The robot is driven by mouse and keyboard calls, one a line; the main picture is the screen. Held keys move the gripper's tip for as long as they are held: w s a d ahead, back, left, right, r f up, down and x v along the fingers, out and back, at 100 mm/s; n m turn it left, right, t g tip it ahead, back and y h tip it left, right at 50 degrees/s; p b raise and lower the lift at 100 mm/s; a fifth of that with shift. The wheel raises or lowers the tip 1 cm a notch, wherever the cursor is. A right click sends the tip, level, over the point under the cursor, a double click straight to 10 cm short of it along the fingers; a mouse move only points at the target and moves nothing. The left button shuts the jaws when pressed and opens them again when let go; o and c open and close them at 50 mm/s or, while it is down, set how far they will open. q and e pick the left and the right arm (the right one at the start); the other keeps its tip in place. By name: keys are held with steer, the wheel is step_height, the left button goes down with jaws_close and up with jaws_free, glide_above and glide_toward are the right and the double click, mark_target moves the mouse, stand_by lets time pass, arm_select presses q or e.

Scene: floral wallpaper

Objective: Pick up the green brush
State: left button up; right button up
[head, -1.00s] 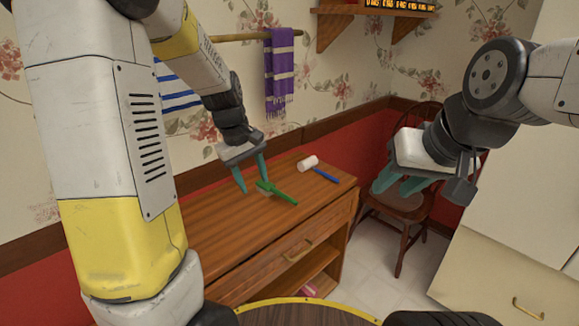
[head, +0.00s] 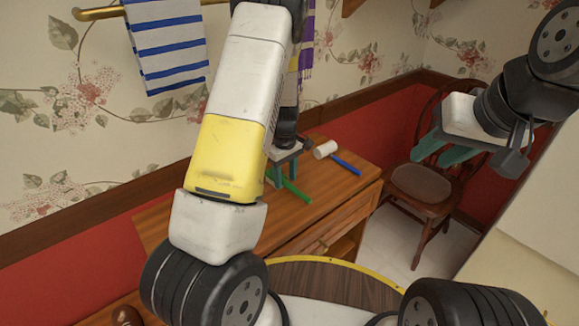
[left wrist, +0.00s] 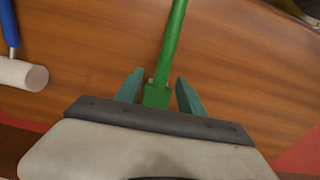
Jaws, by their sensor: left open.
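The green brush (head: 297,193) lies on the wooden cabinet top (head: 300,220). In the left wrist view the green brush (left wrist: 172,50) runs upward from between the fingers, with its wider end between them. My left gripper (head: 281,174) is open at the brush, one finger on each side; it also shows in the left wrist view (left wrist: 159,78). I cannot tell whether the fingers touch it. In the head view my left arm hides part of the cabinet top and the brush's far end. My right gripper (head: 432,160) is open and empty in the air at the right.
A white roller with a blue handle (head: 326,149) lies just right of the brush; it also shows in the left wrist view (left wrist: 22,74). A wooden chair (head: 428,185) stands beyond the cabinet. A striped towel (head: 170,45) hangs on the wall behind.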

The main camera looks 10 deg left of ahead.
arm_select(q)
step_height(320, 180, down, 2)
steer(key=shift+f, duration=0.1)
jaws_close()
stand_by(0.5)
